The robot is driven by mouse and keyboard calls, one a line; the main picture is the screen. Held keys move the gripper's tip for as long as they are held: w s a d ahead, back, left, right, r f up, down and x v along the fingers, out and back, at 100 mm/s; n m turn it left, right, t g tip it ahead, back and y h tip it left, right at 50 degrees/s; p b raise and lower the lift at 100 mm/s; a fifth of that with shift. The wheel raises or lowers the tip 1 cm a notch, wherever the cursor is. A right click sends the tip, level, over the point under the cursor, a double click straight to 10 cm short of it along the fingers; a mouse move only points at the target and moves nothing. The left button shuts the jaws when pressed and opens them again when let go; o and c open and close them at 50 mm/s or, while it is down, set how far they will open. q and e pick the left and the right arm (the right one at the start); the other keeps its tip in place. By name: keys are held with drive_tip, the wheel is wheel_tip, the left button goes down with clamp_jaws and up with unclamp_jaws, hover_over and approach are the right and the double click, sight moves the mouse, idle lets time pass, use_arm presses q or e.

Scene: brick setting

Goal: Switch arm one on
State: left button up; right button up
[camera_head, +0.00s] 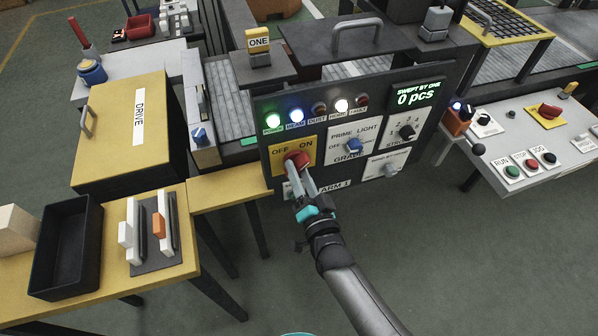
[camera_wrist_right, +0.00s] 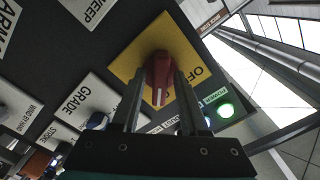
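The arm-one panel (camera_head: 340,118), marked ARM 1, faces me. Its red rotary knob (camera_head: 297,159) sits on a yellow OFF/ON plate (camera_head: 279,153) at the left of the panel. My right gripper (camera_head: 298,170) is at this knob, its two fingers reaching up to it. In the right wrist view, the fingers (camera_wrist_right: 160,85) lie close along both sides of the knob (camera_wrist_right: 160,68), seemingly touching it. The plate (camera_wrist_right: 128,64) shows OFF; ON is hidden there. A white line marks the knob's near end. My left gripper is not in view.
Panel lamps glow green, blue and white; two are dark. Blue GRADE knob (camera_head: 353,146) and black stroke knob (camera_head: 406,131) are close right. A yellow DRIVE box (camera_head: 118,140) and black tray (camera_head: 66,250) are left. Another console (camera_head: 520,145) is right.

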drive_tip(key=shift+o, duration=0.4)
drive_tip(key=p+v, duration=0.1)
drive_tip(key=v, duration=1.4)
drive_tip(key=shift+s, duration=0.1)
drive_tip(key=s+d+f+n+g+h+b, duration=0.1)
drive_tip(key=s+d+f+n+g, duration=0.1)
drive_tip(key=f, duration=0.6)
drive_tip(key=s+d+f+n+g+h+b, duration=0.1)
drive_tip(key=s+d+f+g, duration=0.15)
drive_tip(key=f, duration=0.55)
drive_tip(key=s+d+f+n+g+b, duration=0.1)
drive_tip(key=s+f+n+g, duration=0.15)
drive_tip(key=f, duration=0.55)
drive_tip(key=s+d+f+n+g+h+b, duration=0.1)
drive_tip(key=s+d+f+g, duration=0.3)
drive_tip(key=s+f, duration=0.3)
drive_tip(key=s+d+f+n+g+h+b, duration=0.1)
drive_tip(key=s+d+f+g, duration=0.3)
drive_tip(key=s+f, duration=0.4)
drive_tip(key=s+g+h+b, duration=0.1)
drive_tip(key=s, duration=0.3)
drive_tip(key=shift+s+d+h, duration=0.3)
drive_tip(key=shift+d, duration=0.05)
